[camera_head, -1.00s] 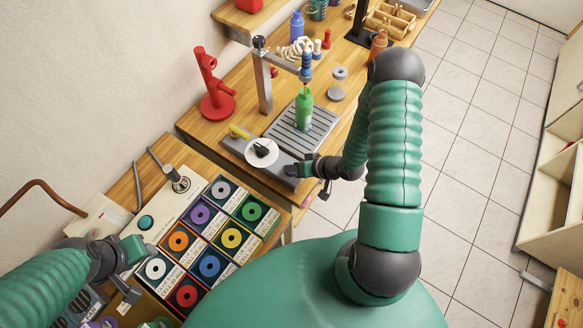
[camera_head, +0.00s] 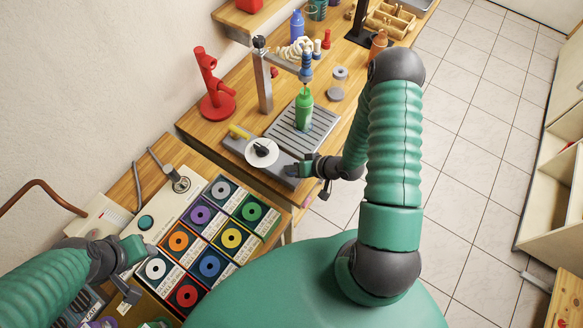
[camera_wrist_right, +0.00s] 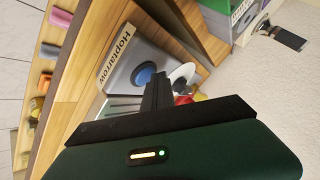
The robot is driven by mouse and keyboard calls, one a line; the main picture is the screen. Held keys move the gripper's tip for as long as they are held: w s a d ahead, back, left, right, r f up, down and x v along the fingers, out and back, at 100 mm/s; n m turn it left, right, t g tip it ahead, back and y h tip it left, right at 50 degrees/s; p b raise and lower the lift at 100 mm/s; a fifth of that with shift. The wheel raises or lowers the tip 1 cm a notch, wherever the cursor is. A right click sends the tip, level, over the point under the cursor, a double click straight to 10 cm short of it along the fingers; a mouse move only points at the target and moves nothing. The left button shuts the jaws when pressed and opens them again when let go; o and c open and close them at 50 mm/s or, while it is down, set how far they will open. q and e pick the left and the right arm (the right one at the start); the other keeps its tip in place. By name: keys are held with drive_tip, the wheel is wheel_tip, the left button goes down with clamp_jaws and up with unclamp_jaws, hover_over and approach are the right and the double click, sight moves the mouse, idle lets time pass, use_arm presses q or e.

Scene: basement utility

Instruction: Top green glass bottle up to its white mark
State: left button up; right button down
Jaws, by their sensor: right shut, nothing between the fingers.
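The green glass bottle (camera_head: 304,112) stands upright on the grey slatted tray (camera_head: 322,124), under the blue-topped spout (camera_head: 306,68) of the metal stand. Its white mark and fill level are too small to read. My right gripper (camera_head: 296,170) is shut and empty, at the front edge of the grey dispenser base beside a white dial with a black knob (camera_head: 262,149). The right wrist view shows its dark fingers (camera_wrist_right: 157,94) in front of the base's blue round button (camera_wrist_right: 143,75); contact cannot be told. My left gripper (camera_head: 145,249) hovers by the colored box panel, finger gap unclear.
A red stand (camera_head: 214,90) is left of the dispenser post (camera_head: 263,80). Blue bottle (camera_head: 297,25) and orange bottle (camera_head: 378,44) stand farther back. Boxes with colored rings (camera_head: 210,240) lie front left. The tiled floor (camera_head: 470,130) at right is clear.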

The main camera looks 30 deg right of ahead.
drive_tip(key=shift+d+r+p, duration=0.35)
drive_tip(key=shift+r+p, duration=0.35)
drive_tip(key=shift+p, duration=0.05)
drive_tip(key=shift+d+r, duration=0.15)
drive_tip(key=shift+d, duration=0.05)
wheel_tip(320, 180, up, 5)
drive_tip(key=p, duration=0.5)
drive_tip(key=shift+r, duration=0.1)
idle(2.5)
